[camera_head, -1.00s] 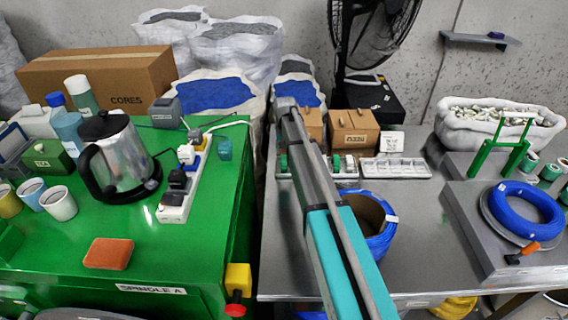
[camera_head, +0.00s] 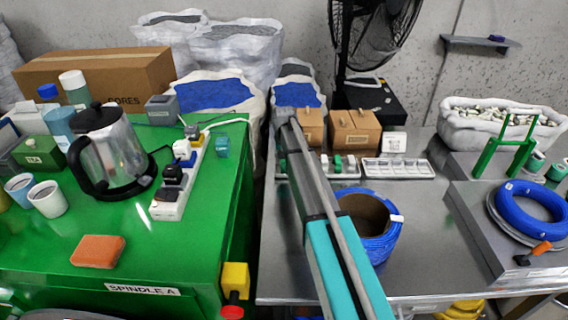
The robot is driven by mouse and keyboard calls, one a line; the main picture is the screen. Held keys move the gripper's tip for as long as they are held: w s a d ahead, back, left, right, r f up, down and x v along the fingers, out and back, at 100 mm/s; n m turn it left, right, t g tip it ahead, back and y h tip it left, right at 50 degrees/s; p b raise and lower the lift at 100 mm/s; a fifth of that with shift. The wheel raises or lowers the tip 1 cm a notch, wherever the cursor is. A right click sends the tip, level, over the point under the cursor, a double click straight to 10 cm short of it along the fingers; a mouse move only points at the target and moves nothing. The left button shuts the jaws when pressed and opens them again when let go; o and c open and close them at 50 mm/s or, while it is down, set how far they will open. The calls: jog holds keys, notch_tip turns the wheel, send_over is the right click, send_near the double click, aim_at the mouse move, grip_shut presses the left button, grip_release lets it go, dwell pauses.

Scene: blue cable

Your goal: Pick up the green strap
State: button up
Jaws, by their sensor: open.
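I cannot make out a clear green strap. Small green pieces (camera_head: 338,162) lie beside white ones in a shallow tray behind the blue cable coil, too small to identify. My grey and teal arm reaches up from the bottom middle over the grey table (camera_head: 420,238) and hides part of that tray. My gripper is not distinguishable at the far end of the arm, so I see nothing held.
A blue cable coil (camera_head: 378,243) stands right of my arm. A second blue coil (camera_head: 530,208) lies on a raised plate, with a green stand (camera_head: 508,141) behind. Cardboard boxes (camera_head: 355,132) stand at the back. A kettle (camera_head: 112,150) occupies the green table.

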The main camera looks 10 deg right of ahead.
jog(key=shift+c, duration=0.2)
jog(key=c, duration=0.5)
jog(key=shift+r, duration=0.1)
notch_tip(320, 180, up, 3)
jog(key=p, duration=0.3)
jog(key=s+r+p, duration=0.3)
jog(key=s, duration=0.1)
jog(key=s+a+r+p, duration=0.1)
jog(key=s+r+p, duration=0.2)
jog(key=s, duration=0.2)
jog(key=s+a+r+p, duration=0.1)
jog(key=s+r+p, duration=0.2)
jog(key=s+p, duration=0.1)
jog(key=shift+s+a+r, duration=0.25)
jog(key=shift+s+r, duration=0.15)
dwell(0.5)
